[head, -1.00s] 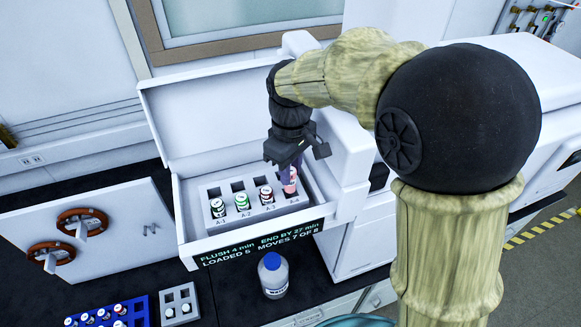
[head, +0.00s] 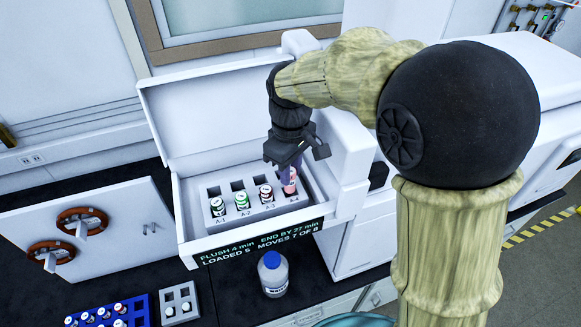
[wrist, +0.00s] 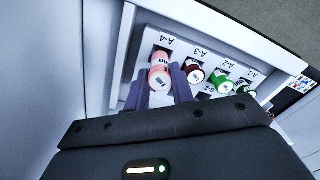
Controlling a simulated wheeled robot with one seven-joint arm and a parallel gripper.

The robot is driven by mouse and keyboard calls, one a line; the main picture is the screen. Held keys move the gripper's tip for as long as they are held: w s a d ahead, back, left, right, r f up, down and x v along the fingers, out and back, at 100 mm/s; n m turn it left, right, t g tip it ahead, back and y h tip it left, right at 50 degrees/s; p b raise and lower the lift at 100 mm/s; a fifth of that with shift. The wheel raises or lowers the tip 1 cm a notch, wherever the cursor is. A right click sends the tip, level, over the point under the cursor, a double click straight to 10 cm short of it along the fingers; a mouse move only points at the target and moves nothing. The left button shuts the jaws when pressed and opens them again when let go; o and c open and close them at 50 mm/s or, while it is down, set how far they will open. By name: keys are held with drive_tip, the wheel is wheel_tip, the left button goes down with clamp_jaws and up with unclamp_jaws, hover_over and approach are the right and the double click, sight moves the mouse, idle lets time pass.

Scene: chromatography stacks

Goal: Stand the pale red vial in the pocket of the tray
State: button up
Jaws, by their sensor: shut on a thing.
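The pale red vial (head: 290,187) is at the front right pocket of the grey tray (head: 208,185), marked A-4, inside the open white box. It looks upright. In the wrist view the pale red vial (wrist: 159,76) is between the purple fingers of my gripper (wrist: 160,88). My gripper (head: 289,172) is shut on it from above. The vial's lower end is hidden, so I cannot tell how deep it sits. A dark red vial (head: 266,194) stands in A-3, and green-labelled vials (head: 242,201) and (head: 218,206) stand in A-2 and A-1.
The box's raised lid (head: 215,115) stands behind the tray. A white bottle with a blue cap (head: 273,275) stands in front of the box. A blue rack (head: 140,308) with several vials and a small grey rack (head: 178,292) are at the lower left.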

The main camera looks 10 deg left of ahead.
drive_tip(key=shift+f+b, duration=0.4)
drive_tip(key=shift+f, duration=0.3)
drive_tip(key=shift+f, duration=0.35)
drive_tip(key=shift+f+b, duration=0.1)
drive_tip(key=shift+b, duration=0.2)
drive_tip(key=shift+f+b, duration=0.3)
drive_tip(key=shift+f, duration=0.3)
drive_tip(key=o, duration=1.4)
drive_tip(key=shift+o, duration=0.2)
